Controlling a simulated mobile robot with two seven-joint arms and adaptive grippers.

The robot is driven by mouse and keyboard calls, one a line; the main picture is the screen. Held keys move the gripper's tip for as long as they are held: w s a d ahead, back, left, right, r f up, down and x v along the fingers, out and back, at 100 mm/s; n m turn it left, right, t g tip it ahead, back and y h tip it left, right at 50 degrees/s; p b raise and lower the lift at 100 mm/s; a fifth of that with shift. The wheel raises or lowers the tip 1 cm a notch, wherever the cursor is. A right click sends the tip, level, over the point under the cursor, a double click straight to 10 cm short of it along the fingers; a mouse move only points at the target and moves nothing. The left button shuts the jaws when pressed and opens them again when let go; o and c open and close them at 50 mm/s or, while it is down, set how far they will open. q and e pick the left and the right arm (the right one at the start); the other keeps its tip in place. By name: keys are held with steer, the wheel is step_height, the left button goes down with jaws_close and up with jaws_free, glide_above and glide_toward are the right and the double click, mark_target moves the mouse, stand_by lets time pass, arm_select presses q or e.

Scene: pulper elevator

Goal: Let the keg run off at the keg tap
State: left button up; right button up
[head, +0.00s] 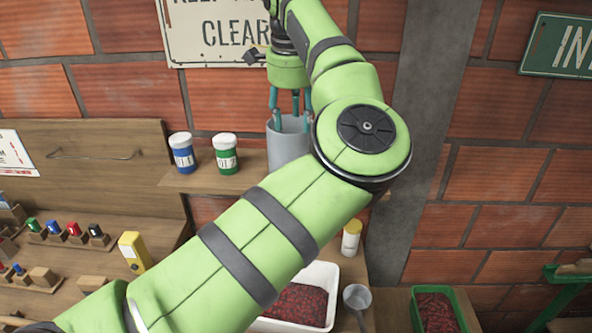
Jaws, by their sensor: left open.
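My left gripper (290,108) points down at a grey, open-topped cylinder (286,157) on the wooden wall shelf (222,180). Its teal fingers are apart, with their tips at or just inside the cylinder's rim; I cannot tell whether they touch it. My green left arm crosses the middle of the view and hides the cylinder's right side and part of the shelf. I cannot tell whether this cylinder is the keg, and no keg tap can be made out. My right gripper is not in view.
A blue-labelled jar (182,155) and a green-labelled jar (226,156) stand left of the cylinder. Below are a white tray of dark red contents (334,285), a metal cup (357,297), a yellow-capped jar (351,238) and a green crate (417,320). A yellow box (133,252) stands left.

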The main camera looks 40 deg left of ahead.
arm_select(q)
steer(key=r, duration=0.3)
steer(key=s+r, duration=0.1)
steer(key=r, duration=0.1)
steer(key=shift+d, duration=0.2)
steer(key=shift+f, duration=0.1)
